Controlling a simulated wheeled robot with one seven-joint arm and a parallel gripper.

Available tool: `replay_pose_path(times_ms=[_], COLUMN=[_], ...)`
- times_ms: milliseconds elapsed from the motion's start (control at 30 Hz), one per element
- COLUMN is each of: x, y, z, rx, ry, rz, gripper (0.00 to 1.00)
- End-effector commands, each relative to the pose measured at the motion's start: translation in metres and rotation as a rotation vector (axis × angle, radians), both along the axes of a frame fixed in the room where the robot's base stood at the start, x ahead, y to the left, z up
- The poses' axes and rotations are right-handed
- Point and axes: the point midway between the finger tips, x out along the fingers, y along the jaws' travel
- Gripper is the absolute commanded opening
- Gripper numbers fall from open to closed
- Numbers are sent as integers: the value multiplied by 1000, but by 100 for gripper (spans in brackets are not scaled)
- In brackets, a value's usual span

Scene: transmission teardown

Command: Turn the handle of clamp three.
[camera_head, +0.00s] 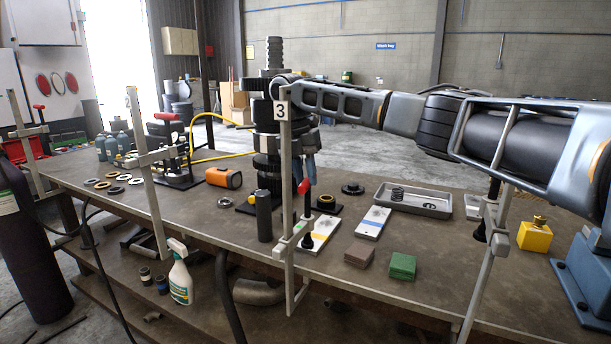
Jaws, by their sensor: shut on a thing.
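Clamp three (290,245) stands upright at the front edge of the workbench, with a white "3" label at its top. Its red handle (304,187) sits above the threaded spindle, to the right of the bar. My arm reaches in from the right, and my gripper (307,172) points down just behind the clamp's bar. Its fingers are shut on the top of the red handle. The clamp's bar and the gripper's small size in view partly hide the grip.
Other clamps stand along the front edge, one (148,190) to the left and one (484,262) to the right. A dark gear stack (268,165) rises behind clamp three. A green block (402,266), a brown block (360,254) and a grey tray (425,208) lie to the right.

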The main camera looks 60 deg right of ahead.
Motion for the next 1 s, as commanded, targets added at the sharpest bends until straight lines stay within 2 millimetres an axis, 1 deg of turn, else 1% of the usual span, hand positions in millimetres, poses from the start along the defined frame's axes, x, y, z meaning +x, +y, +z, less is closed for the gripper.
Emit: replay_pose_path(times_ms=[600,800,1000], x=[2,2,3], y=[-2,-3,-3], z=[1,1,1], rx=[0,-1,-2], ry=[-1,-1,-3], rz=[-444,-539,-587], gripper=[0,0,0])
